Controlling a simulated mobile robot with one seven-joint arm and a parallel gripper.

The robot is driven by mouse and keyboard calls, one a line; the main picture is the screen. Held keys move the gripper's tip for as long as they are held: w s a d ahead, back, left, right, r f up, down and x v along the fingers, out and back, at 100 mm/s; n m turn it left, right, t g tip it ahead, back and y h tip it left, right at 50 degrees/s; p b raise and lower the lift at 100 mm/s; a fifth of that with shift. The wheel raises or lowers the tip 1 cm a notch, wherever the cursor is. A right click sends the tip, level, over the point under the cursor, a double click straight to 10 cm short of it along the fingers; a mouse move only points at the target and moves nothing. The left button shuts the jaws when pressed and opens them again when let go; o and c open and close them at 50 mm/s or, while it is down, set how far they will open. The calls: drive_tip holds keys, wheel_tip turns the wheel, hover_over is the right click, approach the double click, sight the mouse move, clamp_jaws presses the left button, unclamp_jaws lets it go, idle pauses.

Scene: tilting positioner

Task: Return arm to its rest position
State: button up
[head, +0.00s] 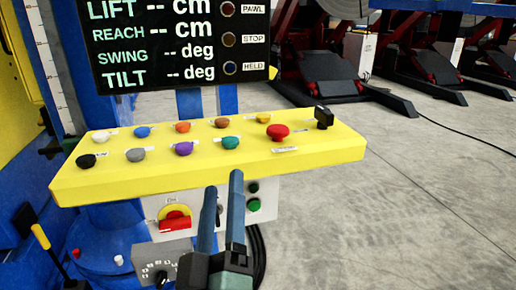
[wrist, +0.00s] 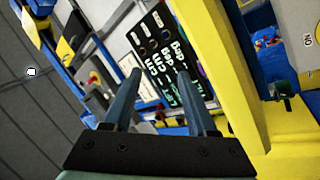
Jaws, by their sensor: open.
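My gripper (head: 223,183) is open and empty in the head view. Its two blue-grey fingers point up at the front edge of the yellow button panel (head: 318,150). I cannot tell whether they touch it. In the wrist view my gripper (wrist: 159,74) shows two parted fingers with nothing between them. The panel carries several coloured knobs, a red mushroom button (head: 278,131) and a black switch (head: 324,118). Above it a black display (head: 165,45) reads LIFT, REACH, SWING and TILT with dashes. The display also shows tilted in the wrist view (wrist: 160,45).
Below the panel is a red rotary switch on yellow (head: 175,217), beside green buttons (head: 254,205). A grey box with a knob (head: 160,258) sits lower. Blue and yellow machine structure (head: 20,100) fills the left. Concrete floor (head: 420,180) is open at right, with dark machines (head: 325,75) behind.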

drive_tip(key=s+d+r+m+t, duration=0.2)
drive_tip(key=s+r+m, duration=0.1)
drive_tip(key=r, duration=0.6)
drive_tip(key=s+d+r+m+t, duration=0.1)
drive_tip(key=s+r+m, duration=0.2)
drive_tip(key=r, duration=0.5)
drive_tip(key=s+d+r+m+t, duration=0.2)
drive_tip(key=s+r+m, duration=0.1)
drive_tip(key=r, duration=0.6)
wheel_tip(320, 180, up, 24)
drive_tip(key=p, duration=2.4)
drive_tip(key=shift+w+a+r, duration=0.15)
drive_tip(key=shift+w+a, duration=0.05)
drive_tip(key=shift+w, duration=0.05)
